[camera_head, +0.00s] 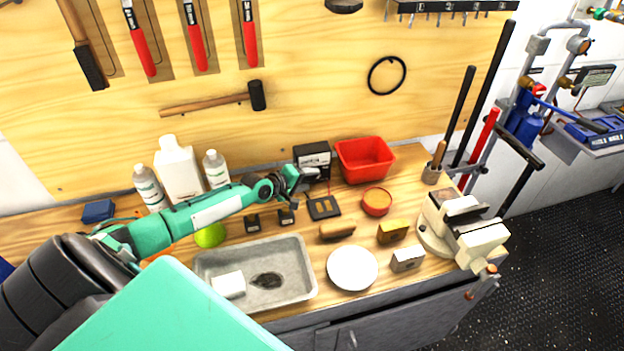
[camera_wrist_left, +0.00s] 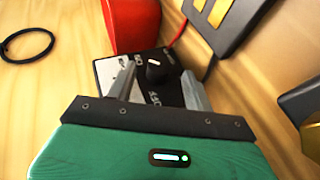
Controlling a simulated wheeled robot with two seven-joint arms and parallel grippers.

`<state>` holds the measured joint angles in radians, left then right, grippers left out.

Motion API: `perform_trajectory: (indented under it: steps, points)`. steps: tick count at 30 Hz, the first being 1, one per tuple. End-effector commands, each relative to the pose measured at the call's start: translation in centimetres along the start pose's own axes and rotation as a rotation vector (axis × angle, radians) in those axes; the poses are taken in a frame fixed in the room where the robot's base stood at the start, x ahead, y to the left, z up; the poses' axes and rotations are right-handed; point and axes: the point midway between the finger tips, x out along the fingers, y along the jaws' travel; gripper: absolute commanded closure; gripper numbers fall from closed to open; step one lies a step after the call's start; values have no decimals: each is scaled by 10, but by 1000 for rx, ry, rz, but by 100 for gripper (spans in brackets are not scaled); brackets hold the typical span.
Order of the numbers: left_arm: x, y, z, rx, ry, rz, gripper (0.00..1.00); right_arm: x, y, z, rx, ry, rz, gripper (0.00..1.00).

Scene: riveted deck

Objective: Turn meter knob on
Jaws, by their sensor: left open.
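The meter (camera_head: 312,152) is a small black box with a pale face, standing at the back of the workbench against the wooden wall. In the left wrist view its dark face has white lettering and a round black knob (camera_wrist_left: 154,71) with a white mark. My left gripper (camera_head: 314,174) is right in front of the meter and hides its lower part. In the left wrist view the open left gripper (camera_wrist_left: 160,86) has one finger on either side of the knob. I cannot tell whether the fingers touch it. My right gripper is not in view.
A red bin (camera_head: 365,159) stands just right of the meter. A black battery holder (camera_head: 323,208) with a red wire lies in front. White bottles (camera_head: 178,171) stand left, behind my left arm. A metal tray (camera_head: 292,262), white plate (camera_head: 352,267) and vise (camera_head: 462,228) occupy the bench front.

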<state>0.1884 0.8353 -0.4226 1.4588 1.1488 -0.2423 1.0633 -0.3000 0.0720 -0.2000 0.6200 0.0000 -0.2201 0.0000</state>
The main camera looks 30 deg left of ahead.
Motion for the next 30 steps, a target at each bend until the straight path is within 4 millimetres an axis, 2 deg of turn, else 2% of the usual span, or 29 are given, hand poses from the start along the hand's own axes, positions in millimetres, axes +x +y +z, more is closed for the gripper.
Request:
perform_trajectory:
  steps: [7,18,20,25,26,30]
  points:
    - [20,0,0,-1,0,0,48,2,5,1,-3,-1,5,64]
    - [24,0,0,0,0,-1,48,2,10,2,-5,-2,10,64]
    - [24,0,0,0,0,-1,56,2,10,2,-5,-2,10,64]
    - [24,-1,0,0,0,-1,89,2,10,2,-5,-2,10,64]
    - [24,0,0,0,0,-1,93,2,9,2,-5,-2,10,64]
    - [23,1,0,1,0,-4,92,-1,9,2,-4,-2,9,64]
